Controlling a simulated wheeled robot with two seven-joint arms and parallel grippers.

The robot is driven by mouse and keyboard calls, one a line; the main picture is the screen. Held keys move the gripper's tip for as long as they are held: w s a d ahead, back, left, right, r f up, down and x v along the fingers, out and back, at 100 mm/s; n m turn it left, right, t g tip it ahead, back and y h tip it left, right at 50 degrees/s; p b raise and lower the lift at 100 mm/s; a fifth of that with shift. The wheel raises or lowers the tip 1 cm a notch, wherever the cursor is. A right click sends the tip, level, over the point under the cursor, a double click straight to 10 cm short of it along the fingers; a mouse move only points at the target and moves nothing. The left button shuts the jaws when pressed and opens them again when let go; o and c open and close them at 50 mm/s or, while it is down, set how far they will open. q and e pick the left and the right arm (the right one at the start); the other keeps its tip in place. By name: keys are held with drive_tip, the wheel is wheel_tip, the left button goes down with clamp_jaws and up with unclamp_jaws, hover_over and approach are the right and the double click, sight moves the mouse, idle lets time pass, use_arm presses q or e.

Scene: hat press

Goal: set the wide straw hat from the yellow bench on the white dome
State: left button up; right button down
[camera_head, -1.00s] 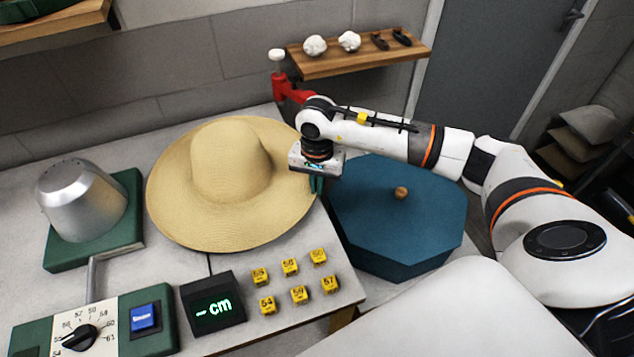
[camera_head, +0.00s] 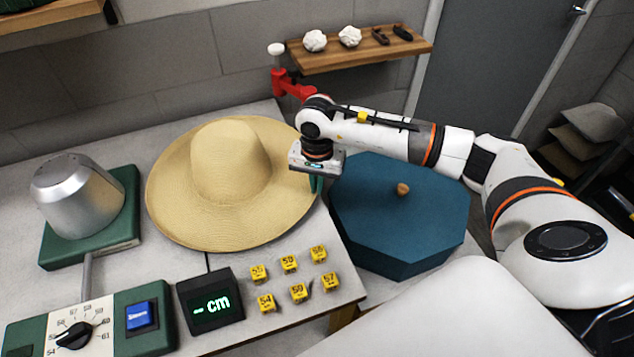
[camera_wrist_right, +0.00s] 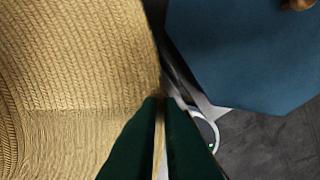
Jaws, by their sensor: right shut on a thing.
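The wide straw hat (camera_head: 232,170) lies crown up, brim spread over a pale grey bench top (camera_head: 330,300); what is under it is hidden. My right gripper (camera_head: 316,183) is at the right edge of the brim. In the right wrist view its dark green fingers (camera_wrist_right: 160,108) are shut on the brim of the straw hat (camera_wrist_right: 75,80). I see no plainly white dome; a silver-grey dome (camera_head: 78,198) stands left of the hat on a green base (camera_head: 125,215). My left gripper is not in view.
A blue octagonal box (camera_head: 400,220) with a wooden knob stands right of the hat. Several yellow number blocks (camera_head: 298,292) and a "cm" display (camera_head: 210,302) lie in front. A dial panel (camera_head: 85,330) is front left. A wall shelf (camera_head: 350,60) and red clamp (camera_head: 290,85) are behind.

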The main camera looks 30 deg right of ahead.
drive_tip(key=shift+f, duration=0.15)
drive_tip(key=c, duration=1.5)
unclamp_jaws()
drive_tip(key=shift+r+b, duration=1.35)
drive_tip(key=shift+r, duration=4.75)
